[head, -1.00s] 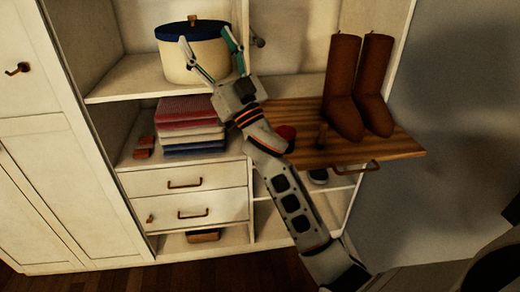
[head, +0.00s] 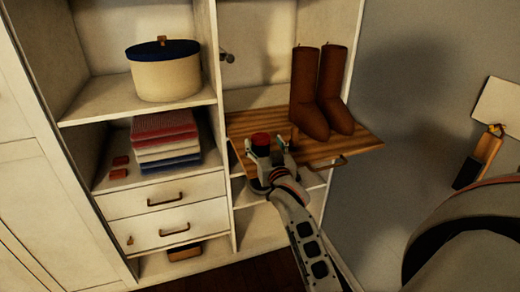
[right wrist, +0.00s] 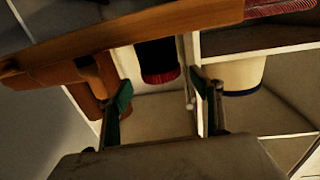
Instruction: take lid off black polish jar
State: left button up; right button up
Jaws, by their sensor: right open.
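The polish jar, black with a dark red lid (head: 261,139), stands upright on the pulled-out wooden board, left of the boots. My right gripper (head: 266,150) is open and empty at the board's front edge, just in front of the jar. In the right wrist view, which is upside down, the black jar body (right wrist: 156,55) and its red lid show beyond and between the two spread fingers of the right gripper (right wrist: 165,95). I cannot tell whether a finger touches the jar. My left gripper is not in view.
Brown boots (head: 319,95) stand on the wooden board (head: 348,148), with a small wooden object (head: 294,137) beside them. A cream pot with a blue lid (head: 165,75) is on the upper left shelf. Folded cloths (head: 166,140) lie below it. The board's front right is clear.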

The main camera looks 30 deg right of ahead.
aim_at(261, 137)
jog(key=x, duration=0.4)
jog(key=shift+w+a+f, duration=0.1)
jog(key=shift+f, duration=0.05)
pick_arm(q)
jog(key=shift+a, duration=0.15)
pick_arm(e)
jog(key=shift+c, duration=0.5)
jog(key=c, duration=1.3)
jog(key=shift+o, duration=0.2)
pick_arm(q)
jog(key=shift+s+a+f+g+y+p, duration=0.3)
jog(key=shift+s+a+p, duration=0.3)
jog(key=shift+p, duration=0.25)
pick_arm(e)
notch_tip(261, 137, up, 20)
